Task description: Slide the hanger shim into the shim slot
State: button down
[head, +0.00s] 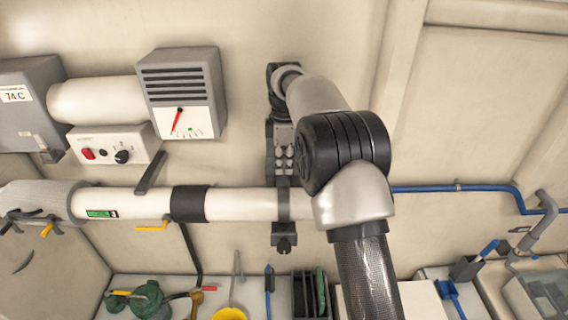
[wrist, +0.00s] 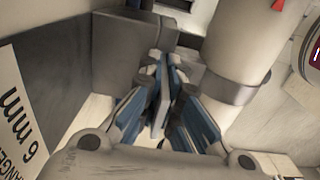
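My gripper (wrist: 165,80) shows in the wrist view with its blue-padded fingers close together around a thin grey strip, which I take for the hanger shim (wrist: 159,105). The strip is seen nearly edge-on. Just past the fingertips is a grey block (wrist: 128,45) with a dark narrow gap (wrist: 174,72) beside it, which may be the shim slot. I cannot tell whether the strip touches or enters it. A white label reading "6 mm" (wrist: 25,130) is at the left. In the head view the shim cannot be made out.
A white pipe (head: 140,204) runs across the wall, held by a grey clamp (head: 284,205) that also shows in the wrist view (wrist: 230,90). A gauge box (head: 183,90) and a switch panel (head: 115,147) are at the left. Blue piping (head: 430,188) runs right. Tools fill the shelf below.

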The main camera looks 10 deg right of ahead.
jog(key=shift+f, duration=0.3)
jog(key=c, duration=1.7)
grip_release()
jog(key=shift+s, duration=0.1)
notch_tip(320, 180, up, 11)
jog(key=shift+r, duration=0.6)
